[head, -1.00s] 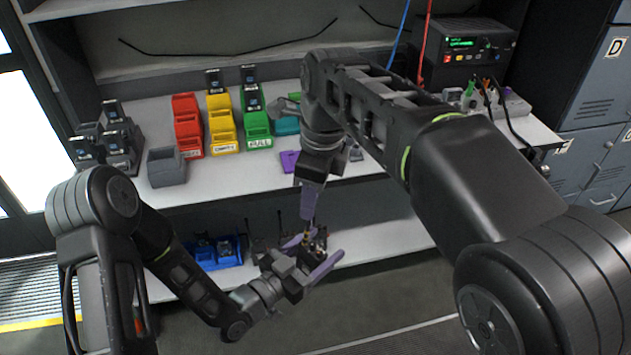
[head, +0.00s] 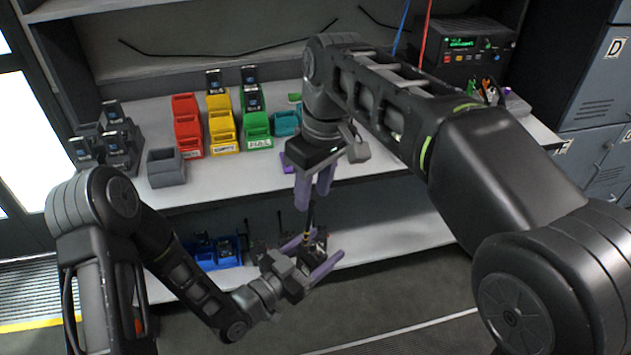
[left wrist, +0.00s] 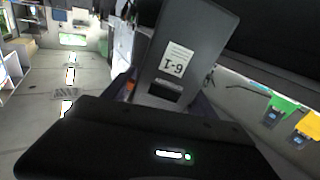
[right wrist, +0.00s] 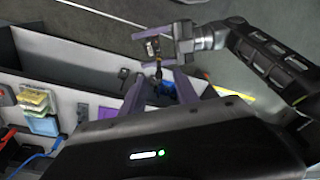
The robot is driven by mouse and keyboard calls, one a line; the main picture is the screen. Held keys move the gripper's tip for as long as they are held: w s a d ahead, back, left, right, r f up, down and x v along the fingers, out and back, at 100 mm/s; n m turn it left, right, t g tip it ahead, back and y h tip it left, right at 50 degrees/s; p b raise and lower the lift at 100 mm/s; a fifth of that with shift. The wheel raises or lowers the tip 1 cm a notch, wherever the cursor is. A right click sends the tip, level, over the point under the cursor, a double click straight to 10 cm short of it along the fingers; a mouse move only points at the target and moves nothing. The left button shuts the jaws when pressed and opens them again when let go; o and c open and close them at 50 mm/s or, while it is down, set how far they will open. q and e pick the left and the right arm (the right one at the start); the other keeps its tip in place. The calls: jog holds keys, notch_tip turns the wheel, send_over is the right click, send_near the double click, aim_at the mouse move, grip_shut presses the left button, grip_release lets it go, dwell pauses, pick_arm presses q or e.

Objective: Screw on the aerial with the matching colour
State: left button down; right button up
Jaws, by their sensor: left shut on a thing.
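My left gripper (head: 312,268) is shut on a dark handheld radio (head: 318,243), held in front of the lower shelf. In the left wrist view the radio (left wrist: 185,58) fills the upper middle and bears a white label reading 6-1. A thin black aerial (head: 310,214) stands upright on top of the radio, with a small yellowish mark near its foot. My right gripper (head: 313,192) is above, pointing down, its two fingers apart around the aerial's upper part. In the right wrist view the aerial (right wrist: 158,70) runs from the radio to between the spread fingers.
Red (head: 188,128), yellow (head: 222,128) and green (head: 257,127) bins stand on the upper shelf, with a grey bin (head: 166,168) beside them. A blue tray (head: 228,254) and other aerials are on the lower shelf. A power supply (head: 464,45) stands at the back right.

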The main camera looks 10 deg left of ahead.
jog(key=n, duration=0.5)
jog(key=shift+d+r, duration=0.1)
jog(key=shift+r, duration=0.05)
jog(key=n, duration=0.5)
jog(key=shift+r, duration=0.2)
jog(key=n, duration=0.5)
jog(key=shift+r, duration=0.2)
jog(key=n, duration=0.6)
jog(key=shift+d+r, duration=0.1)
jog(key=shift+r, duration=0.1)
jog(key=shift+f, duration=0.1)
jog(key=f, duration=0.4)
jog(key=a+f, duration=0.1)
jog(key=f, duration=0.6)
jog(key=shift+w+a+f, duration=0.25)
jog(key=shift+w+f, duration=0.05)
jog(key=shift+f, duration=0.05)
grip_shut()
